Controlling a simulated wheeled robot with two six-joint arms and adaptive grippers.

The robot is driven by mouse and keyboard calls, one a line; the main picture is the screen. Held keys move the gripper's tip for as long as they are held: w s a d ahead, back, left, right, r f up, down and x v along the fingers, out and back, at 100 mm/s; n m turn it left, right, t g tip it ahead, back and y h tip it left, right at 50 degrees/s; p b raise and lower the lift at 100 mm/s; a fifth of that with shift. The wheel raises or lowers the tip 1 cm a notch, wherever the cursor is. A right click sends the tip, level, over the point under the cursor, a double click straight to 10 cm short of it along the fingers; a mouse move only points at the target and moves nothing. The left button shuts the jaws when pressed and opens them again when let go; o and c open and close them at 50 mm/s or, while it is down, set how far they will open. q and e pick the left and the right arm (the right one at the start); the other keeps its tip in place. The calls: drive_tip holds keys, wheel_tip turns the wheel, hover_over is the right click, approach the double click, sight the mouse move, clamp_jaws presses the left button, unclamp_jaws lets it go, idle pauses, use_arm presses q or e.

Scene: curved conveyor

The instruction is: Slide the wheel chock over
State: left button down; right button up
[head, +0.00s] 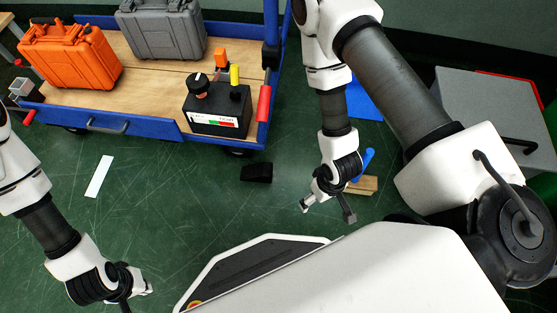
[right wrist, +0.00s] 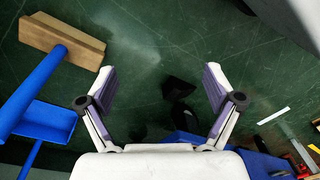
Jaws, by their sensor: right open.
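The wheel chock (head: 257,172) is a small black wedge on the green floor, just in front of the blue cart. It also shows in the right wrist view (right wrist: 178,90) as a dark shape beyond and between the fingers. My right gripper (head: 328,210) is open and empty, pointing down to the right of the chock and apart from it. Its two spread fingers show in the right wrist view (right wrist: 158,88). My left gripper (head: 138,297) is at the bottom left, far from the chock. Its fingers look spread, with nothing seen between them.
The blue cart (head: 100,130) carries an orange case (head: 70,58), a grey case (head: 165,30) and a black control box (head: 217,110). A blue-handled brush with a wooden head (right wrist: 62,40) lies near my right gripper. A white strip (head: 99,176) lies on open floor.

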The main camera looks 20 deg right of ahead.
drive_tip(key=w+a+f+n+t+y+b, duration=0.1)
drive_tip(key=w+a+f+n+y+b, duration=0.2)
drive_tip(key=w+f, duration=0.65)
drive_tip(key=n+b, duration=0.3)
drive_tip(key=n, duration=0.5)
approach(269, 173)
drive_tip(key=shift+t, duration=0.4)
drive_tip(key=f, duration=0.2)
drive_tip(key=w+f, duration=0.1)
drive_tip(key=f, duration=0.2)
drive_tip(key=shift+a+f, duration=0.1)
drive_tip(key=shift+f, duration=0.1)
drive_tip(key=shift+r, duration=0.15)
drive_tip(key=b+x, duration=0.4)
drive_tip(key=x, duration=0.4)
drive_tip(key=shift+r, duration=0.1)
drive_tip(key=c, duration=1.5)
drive_tip(key=shift+c, duration=0.2)
